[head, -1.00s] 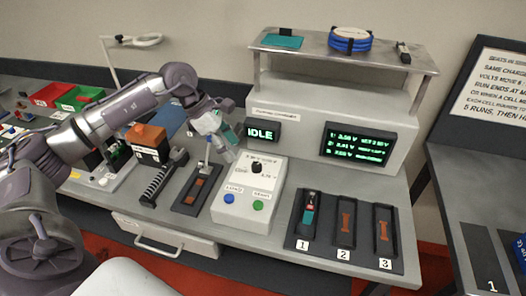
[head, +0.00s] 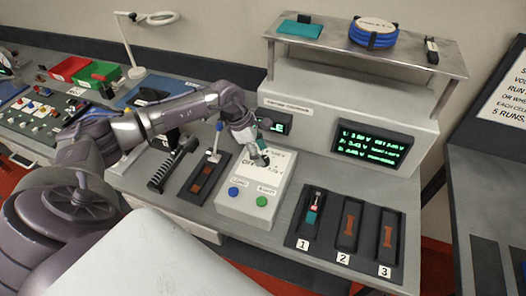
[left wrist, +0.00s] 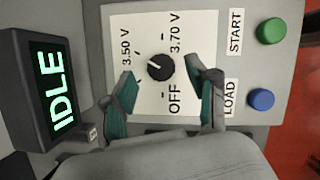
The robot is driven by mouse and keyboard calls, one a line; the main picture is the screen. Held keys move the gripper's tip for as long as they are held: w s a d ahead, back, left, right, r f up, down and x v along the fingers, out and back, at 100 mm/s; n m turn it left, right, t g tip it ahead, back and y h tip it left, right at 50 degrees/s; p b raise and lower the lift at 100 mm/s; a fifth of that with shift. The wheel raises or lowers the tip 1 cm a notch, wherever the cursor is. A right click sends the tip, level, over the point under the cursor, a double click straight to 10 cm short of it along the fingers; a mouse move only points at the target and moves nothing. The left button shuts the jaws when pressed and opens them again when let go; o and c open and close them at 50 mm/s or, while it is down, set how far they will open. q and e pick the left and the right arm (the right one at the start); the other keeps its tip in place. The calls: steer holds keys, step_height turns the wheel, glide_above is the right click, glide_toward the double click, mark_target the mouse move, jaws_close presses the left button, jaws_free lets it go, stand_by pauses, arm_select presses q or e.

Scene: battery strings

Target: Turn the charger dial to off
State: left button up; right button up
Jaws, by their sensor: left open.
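The charger dial (left wrist: 160,67) is a round black knob on a white panel in the left wrist view. Its short white mark points up and left, to the 3.50 V side; the OFF label (left wrist: 175,103) lies below the knob and 3.70 V to its right. My left gripper (left wrist: 163,76) is open, with one teal-padded finger on each side of the dial and visible gaps to it. In the head view my left gripper (head: 259,154) is over the charger box (head: 244,210) and hides the dial. My right gripper is not in view.
The box has a blue LOAD button (head: 233,191) and a green START button (head: 262,201). The status display (left wrist: 54,88) beside the panel reads IDLE. Numbered trays (head: 347,254) stand to the right, a readings screen (head: 372,147) behind. A shelf (head: 380,55) rises at the back.

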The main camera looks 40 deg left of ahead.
arm_select(q)
steer(key=shift+w+d+f, duration=0.1)
steer(key=shift+d+f, duration=0.15)
steer(key=shift+f, duration=0.5)
steer(key=shift+d+f, duration=0.1)
steer(key=shift+f, duration=0.1)
steer(key=shift+w, duration=0.1)
steer(key=shift+c, duration=1)
jaws_close()
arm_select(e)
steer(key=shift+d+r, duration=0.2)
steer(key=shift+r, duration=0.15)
